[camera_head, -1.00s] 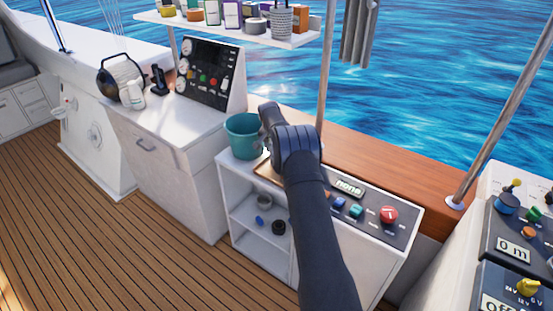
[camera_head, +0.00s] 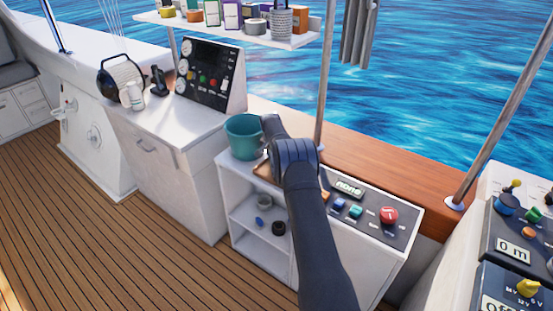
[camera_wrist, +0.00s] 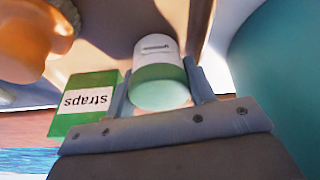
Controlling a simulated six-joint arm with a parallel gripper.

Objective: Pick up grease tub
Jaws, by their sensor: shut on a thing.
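In the wrist view a small round tub (camera_wrist: 158,72), with a white label and pale green end, sits between the two fingers of my gripper (camera_wrist: 160,87). The gripper is shut on it. The label is too blurred to read, but I take it for the grease tub. In the head view my dark wrist (camera_head: 293,160) is over the back of the low white cabinet, just right of the teal bucket. My fingers and the tub are hidden there behind the arm.
The teal bucket (camera_head: 243,137) stands close left of my wrist; it also fills the right of the wrist view (camera_wrist: 285,70). A green "straps" box (camera_wrist: 88,103) is beside one finger, with an orange object (camera_wrist: 30,40) beyond. A control panel (camera_head: 372,210) lies right of my arm.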

